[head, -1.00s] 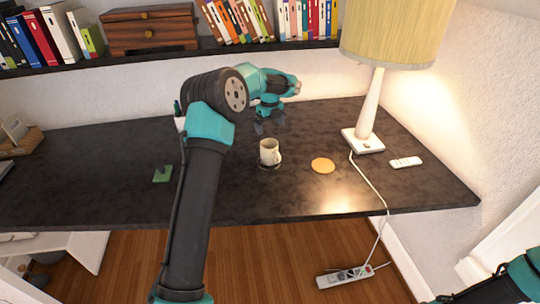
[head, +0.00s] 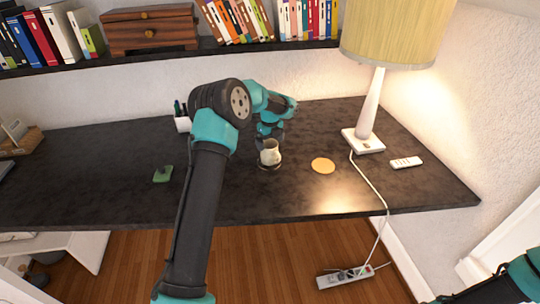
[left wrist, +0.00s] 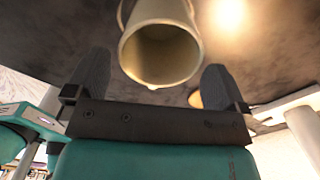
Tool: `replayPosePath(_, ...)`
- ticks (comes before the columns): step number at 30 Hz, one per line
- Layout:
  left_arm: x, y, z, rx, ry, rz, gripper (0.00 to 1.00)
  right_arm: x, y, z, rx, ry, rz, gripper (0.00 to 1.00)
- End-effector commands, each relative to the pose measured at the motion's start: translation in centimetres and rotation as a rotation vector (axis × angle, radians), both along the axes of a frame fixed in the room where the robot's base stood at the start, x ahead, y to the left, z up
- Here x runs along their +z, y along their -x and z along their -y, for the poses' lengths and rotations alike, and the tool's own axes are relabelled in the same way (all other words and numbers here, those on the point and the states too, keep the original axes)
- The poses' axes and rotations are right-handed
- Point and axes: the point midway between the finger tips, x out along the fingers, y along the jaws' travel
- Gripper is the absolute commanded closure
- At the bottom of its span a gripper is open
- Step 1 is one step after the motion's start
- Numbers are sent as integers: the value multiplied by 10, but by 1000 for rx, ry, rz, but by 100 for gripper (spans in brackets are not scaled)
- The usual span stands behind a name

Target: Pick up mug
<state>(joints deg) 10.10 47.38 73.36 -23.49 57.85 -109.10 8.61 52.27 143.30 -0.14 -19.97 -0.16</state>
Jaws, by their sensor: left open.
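A cream mug (head: 270,155) stands upright on a dark round coaster (head: 270,167) on the black desk. My left gripper (head: 270,136) is open just behind the mug and low over the desk, its fingertips close to the mug's far rim. In the left wrist view the mug (left wrist: 160,50) shows its open mouth, centred between the two spread fingers (left wrist: 155,75). Whether the fingers touch the mug cannot be told. My right gripper is not in view; only part of my right arm shows at the lower right.
An orange coaster (head: 323,165) lies right of the mug. A lamp (head: 363,140), its cord and a white remote (head: 406,163) are further right. A green coaster (head: 163,174) lies left, and a pen cup (head: 182,124) stands behind my left arm. The desk's front is clear.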

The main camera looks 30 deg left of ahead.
Motion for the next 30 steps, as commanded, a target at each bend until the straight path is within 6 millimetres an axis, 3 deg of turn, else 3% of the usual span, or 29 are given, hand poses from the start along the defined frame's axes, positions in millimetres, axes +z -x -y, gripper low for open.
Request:
replayPosePath(9,-40,0,-1,0,0,-1,0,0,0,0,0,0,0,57)
replayPosePath(24,-42,0,-1,0,0,0,0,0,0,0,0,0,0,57)
replayPosePath(30,-42,0,-1,0,0,0,17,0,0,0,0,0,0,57)
